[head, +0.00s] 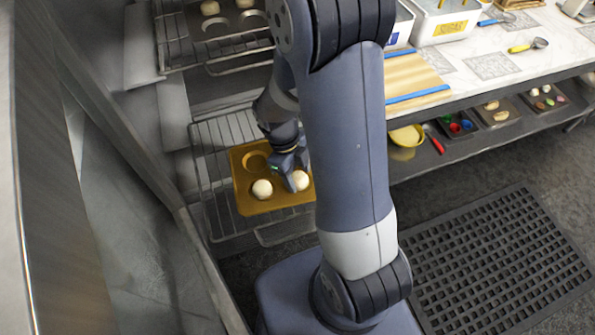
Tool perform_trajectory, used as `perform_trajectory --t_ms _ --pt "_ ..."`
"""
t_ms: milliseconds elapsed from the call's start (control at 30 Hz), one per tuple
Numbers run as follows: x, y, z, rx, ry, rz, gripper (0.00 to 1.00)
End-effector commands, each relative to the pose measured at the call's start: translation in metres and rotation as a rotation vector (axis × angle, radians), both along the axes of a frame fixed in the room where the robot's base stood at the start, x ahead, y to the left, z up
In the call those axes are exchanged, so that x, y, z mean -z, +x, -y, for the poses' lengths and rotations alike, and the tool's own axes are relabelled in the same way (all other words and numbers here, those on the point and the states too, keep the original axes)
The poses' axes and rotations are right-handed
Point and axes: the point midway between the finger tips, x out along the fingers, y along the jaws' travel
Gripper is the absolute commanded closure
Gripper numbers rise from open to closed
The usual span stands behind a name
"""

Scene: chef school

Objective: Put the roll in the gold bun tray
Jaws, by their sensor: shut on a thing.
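The gold bun tray (243,201) lies on a wire rack at the left of centre in the head view. It has round wells. A pale roll (262,189) sits in its front left well, and the back left well (255,161) looks empty. My gripper (292,182) points down over the tray's right side, shut on a second pale roll (301,180) at the front right well. I cannot tell whether that roll touches the well's bottom. My arm hides the tray's right and back right parts.
The wire rack (213,163) surrounds the tray, with a higher rack holding a dark bun tray (222,45) behind. A metal panel (60,200) stands close on the left. A counter (480,60) with bins and a lower shelf fills the right. A rubber mat (490,270) lies on the floor.

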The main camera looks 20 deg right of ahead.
Motion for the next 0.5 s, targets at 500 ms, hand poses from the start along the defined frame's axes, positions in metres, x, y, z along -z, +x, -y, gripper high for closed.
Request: perform_trajectory --t_ms 500 --pt "0.0025 -0.0002 0.0000 -0.001 0.000 -0.001 0.37"
